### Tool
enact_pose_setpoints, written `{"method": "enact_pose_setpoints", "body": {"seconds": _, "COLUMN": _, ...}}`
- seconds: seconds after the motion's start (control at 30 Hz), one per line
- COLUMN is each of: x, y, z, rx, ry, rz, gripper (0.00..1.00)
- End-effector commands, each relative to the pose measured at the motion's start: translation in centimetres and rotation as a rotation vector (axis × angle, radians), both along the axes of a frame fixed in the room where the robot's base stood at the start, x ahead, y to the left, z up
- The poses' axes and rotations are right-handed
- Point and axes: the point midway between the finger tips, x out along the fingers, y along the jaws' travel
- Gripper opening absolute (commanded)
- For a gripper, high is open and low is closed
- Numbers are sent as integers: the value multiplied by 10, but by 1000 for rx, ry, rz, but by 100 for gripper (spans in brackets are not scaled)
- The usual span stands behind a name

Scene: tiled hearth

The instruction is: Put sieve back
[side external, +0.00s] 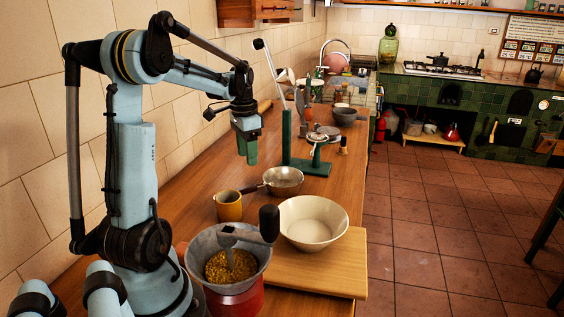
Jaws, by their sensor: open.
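A round metal pan-shaped thing with a dark handle, which looks like the sieve (284,182), rests on the wooden counter behind the cream bowl. I cannot make out any mesh. A green stand (287,140) with an upright post and a flat base stands just behind the sieve.
A cream bowl (313,223) sits on a wooden board (318,265) in front. A grinder (235,272) with grain and a crank is nearest. Dark bowls and utensils crowd the counter behind. The tiled wall is at left.

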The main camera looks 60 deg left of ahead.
Motion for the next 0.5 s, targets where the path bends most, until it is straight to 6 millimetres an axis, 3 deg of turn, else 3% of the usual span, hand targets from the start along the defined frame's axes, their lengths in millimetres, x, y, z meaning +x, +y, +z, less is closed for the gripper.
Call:
{"method": "enact_pose_setpoints", "body": {"seconds": 0.13, "x": 3, "y": -9, "z": 8, "rx": 10, "ry": -10, "rz": -4, "gripper": 55}}
{"method": "enact_pose_setpoints", "body": {"seconds": 0.23, "x": 12, "y": -34, "z": 15, "rx": 36, "ry": -42, "rz": -8, "gripper": 55}}
{"method": "enact_pose_setpoints", "body": {"seconds": 0.5, "x": 29, "y": -147, "z": 31, "rx": 112, "ry": -237, "rz": -12, "gripper": 55}}
